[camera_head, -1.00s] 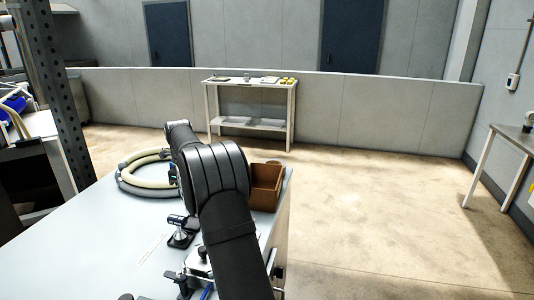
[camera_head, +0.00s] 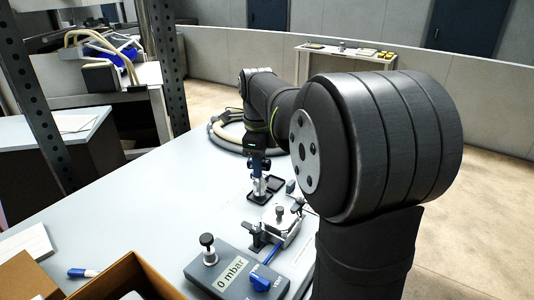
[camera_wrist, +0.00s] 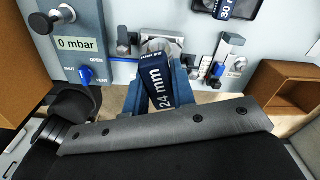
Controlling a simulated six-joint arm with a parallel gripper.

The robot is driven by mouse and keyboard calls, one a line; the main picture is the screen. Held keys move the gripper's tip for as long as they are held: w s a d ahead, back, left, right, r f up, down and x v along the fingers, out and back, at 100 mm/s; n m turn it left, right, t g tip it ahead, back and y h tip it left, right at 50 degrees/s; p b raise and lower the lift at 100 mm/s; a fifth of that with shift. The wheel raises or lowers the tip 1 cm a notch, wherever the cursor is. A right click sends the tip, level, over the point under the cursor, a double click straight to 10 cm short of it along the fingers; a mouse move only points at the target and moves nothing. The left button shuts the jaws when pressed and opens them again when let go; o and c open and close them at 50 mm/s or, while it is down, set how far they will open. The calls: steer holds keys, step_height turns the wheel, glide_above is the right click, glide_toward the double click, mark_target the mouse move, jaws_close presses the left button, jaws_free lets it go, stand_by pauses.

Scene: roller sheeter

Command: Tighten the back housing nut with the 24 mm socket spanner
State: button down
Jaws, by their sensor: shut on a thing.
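In the wrist view my gripper (camera_wrist: 160,98) is shut on the 24 mm socket spanner (camera_wrist: 160,82); its blue label faces the camera. The metal fixture with the housing (camera_wrist: 174,44) shows behind the spanner, which partly covers it. The fixture (camera_head: 284,222) is also in the head view, at the table's middle. There the dark end of my arm with a green light (camera_head: 254,144) is farther back, above an upright blue and silver part (camera_head: 260,178). I cannot tell whether that part is the held spanner. I cannot make out the back nut or whether the socket touches it.
A grey 0 mbar box (camera_head: 232,274) with a black knob and blue valve stands near the fixture. A blue 30 mm tool (camera_wrist: 228,9) lies by a dark tray at the wrist view's top. A brown bin (camera_wrist: 286,90) is at right. Coiled hoses (camera_head: 226,132) lie at the table's far end.

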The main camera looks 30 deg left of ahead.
steer(key=shift+n, duration=0.9)
steer(key=shift+s+d+f, duration=0.65)
steer(key=shift+s+f, duration=0.05)
steer(key=shift+s, duration=0.5)
steer(key=shift+s+d+f, duration=0.6)
steer(key=shift+s+f, duration=0.1)
steer(key=shift+s, duration=0.45)
steer(key=shift+s+d+f, duration=0.65)
steer(key=shift+s+f, duration=0.05)
steer(key=shift+s, duration=0.5)
steer(key=shift+n, duration=0.3)
steer(key=n, duration=0.5)
steer(key=shift+n, duration=0.4)
steer(key=n, duration=0.5)
steer(key=shift+n, duration=0.3)
steer(key=shift+f, duration=1.4)
